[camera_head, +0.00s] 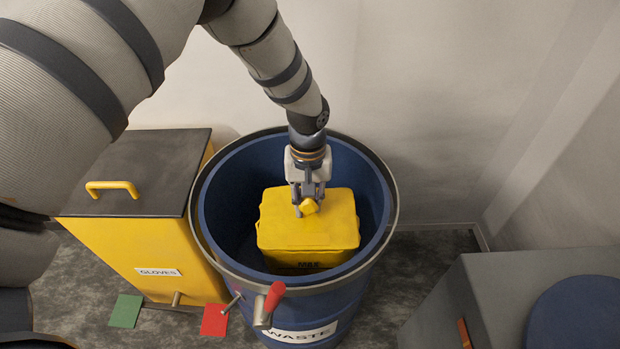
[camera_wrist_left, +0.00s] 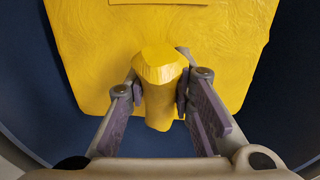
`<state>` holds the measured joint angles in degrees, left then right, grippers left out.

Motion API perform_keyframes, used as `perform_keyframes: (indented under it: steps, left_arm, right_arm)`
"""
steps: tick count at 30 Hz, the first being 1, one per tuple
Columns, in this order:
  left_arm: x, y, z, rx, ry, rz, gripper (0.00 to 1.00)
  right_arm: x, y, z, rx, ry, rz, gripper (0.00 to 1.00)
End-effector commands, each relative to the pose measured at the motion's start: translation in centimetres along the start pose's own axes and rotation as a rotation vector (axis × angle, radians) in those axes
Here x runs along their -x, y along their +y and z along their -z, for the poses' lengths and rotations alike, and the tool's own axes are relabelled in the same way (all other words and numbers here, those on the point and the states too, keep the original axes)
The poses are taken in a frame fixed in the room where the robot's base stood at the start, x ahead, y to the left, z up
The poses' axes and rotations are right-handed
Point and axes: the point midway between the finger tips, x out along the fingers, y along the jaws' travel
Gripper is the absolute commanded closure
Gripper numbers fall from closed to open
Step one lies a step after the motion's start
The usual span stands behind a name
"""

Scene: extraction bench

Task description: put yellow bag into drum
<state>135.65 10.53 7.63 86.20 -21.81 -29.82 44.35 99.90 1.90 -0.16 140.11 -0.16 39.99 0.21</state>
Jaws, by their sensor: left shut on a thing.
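The yellow bag (camera_head: 308,226) is inside the mouth of the blue drum (camera_head: 205,215), which carries a "WASTE" label. My left gripper (camera_head: 309,207) comes down over the drum and is shut on the knob-like top of the bag. In the left wrist view the fingers (camera_wrist_left: 160,95) press on both sides of the bag's neck, and the bag (camera_wrist_left: 100,50) spreads out beyond them. The dark blue drum wall (camera_wrist_left: 50,120) surrounds it. The drum floor under the bag is hidden, so I cannot tell whether the bag rests on it. My right gripper is not in view.
A yellow bin (camera_head: 160,255) labelled "GLOVES" with a dark lid (camera_head: 145,165) stands left of the drum. A red-handled lever (camera_head: 273,298) is at the drum's front rim. A grey cabinet (camera_head: 480,290) stands at the lower right. Green and red cards are at the lower left.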

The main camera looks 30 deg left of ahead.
Motion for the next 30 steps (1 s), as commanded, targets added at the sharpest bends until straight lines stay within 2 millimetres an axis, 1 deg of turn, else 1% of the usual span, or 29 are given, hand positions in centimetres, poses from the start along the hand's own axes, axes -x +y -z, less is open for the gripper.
perform_keyframes:
  steps: [5, 10, 12, 21, 22, 23, 24, 25, 30]
  left_arm:
    - [-1.2, 0.1, 0.2, 0.001, 0.003, -0.002, 1.0]
    - [-4.1, 0.1, 0.1, 0.001, 0.0, -0.001, 1.0]
    - [-4.9, 0.1, 0.2, 0.0, 0.001, -0.002, 1.0]
    - [-5.0, 0.1, 0.2, 0.0, 0.004, -0.003, 1.0]
    - [-5.1, 0.1, 0.2, 0.0, 0.002, -0.001, 0.76]
    - [-5.1, 0.1, 0.2, 0.0, 0.002, -0.002, 0.69]
    - [-5.1, 0.1, 0.2, 0.0, 0.002, -0.002, 0.6]
    - [-5.0, 0.1, 0.2, 0.0, 0.002, -0.002, 0.58]
    - [-5.1, 0.1, 0.2, 0.0, 0.002, -0.001, 0.58]
  right_arm:
    - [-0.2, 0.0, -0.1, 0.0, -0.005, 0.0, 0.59]
    - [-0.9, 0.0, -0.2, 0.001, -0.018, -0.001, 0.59]
    - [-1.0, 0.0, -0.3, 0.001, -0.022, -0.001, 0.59]
    - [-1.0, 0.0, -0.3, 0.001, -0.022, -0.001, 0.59]
    - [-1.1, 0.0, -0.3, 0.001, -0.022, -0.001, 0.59]
    - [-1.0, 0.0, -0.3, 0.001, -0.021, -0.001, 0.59]
    - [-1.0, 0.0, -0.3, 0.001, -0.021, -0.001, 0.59]
    - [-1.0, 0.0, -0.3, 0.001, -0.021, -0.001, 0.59]
    - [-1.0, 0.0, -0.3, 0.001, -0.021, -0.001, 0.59]
